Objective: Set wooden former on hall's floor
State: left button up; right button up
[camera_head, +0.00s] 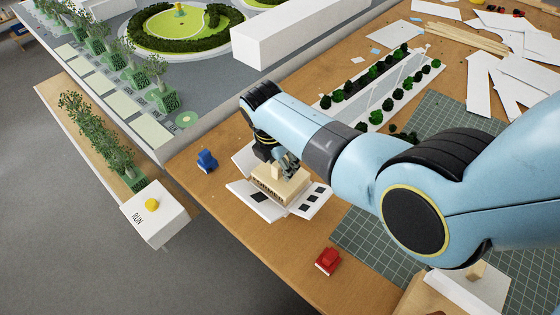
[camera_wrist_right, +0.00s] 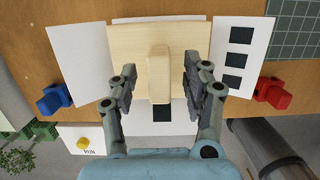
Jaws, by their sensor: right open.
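The wooden former (camera_head: 278,187) is a pale block with an upright handle and appears to rest over the middle of the hall, though its underside is hidden. The hall is a white flat cut-out with its wall panels (camera_head: 313,201) spread outward, some with dark square windows. The former covers the hall's floor in the right wrist view, where the panels (camera_wrist_right: 245,62) show on its sides. My right gripper (camera_head: 287,163) is open above the former. Its fingers stand on either side of the handle (camera_wrist_right: 159,78), with gaps visible. My left gripper is out of view.
A RUN box with a yellow button (camera_head: 152,204) stands left. A green cutting mat (camera_head: 360,238) lies right, and the landscape model (camera_head: 175,65) behind.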

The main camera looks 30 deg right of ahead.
jog(key=shift+a+r+p, duration=0.2)
jog(key=shift+r+p, duration=0.9)
jog(key=shift+r, duration=0.1)
jog(key=shift+s+a+r, duration=0.1)
jog(key=shift+a+r, duration=0.05)
jog(key=shift+r, duration=0.6)
jog(key=shift+s+a+r, duration=0.1)
jog(key=shift+a+r, duration=0.05)
jog(key=shift+r, duration=0.6)
jog(key=shift+s+a+r, duration=0.1)
jog(key=shift+a+r, duration=0.05)
jog(key=shift+r, duration=0.6)
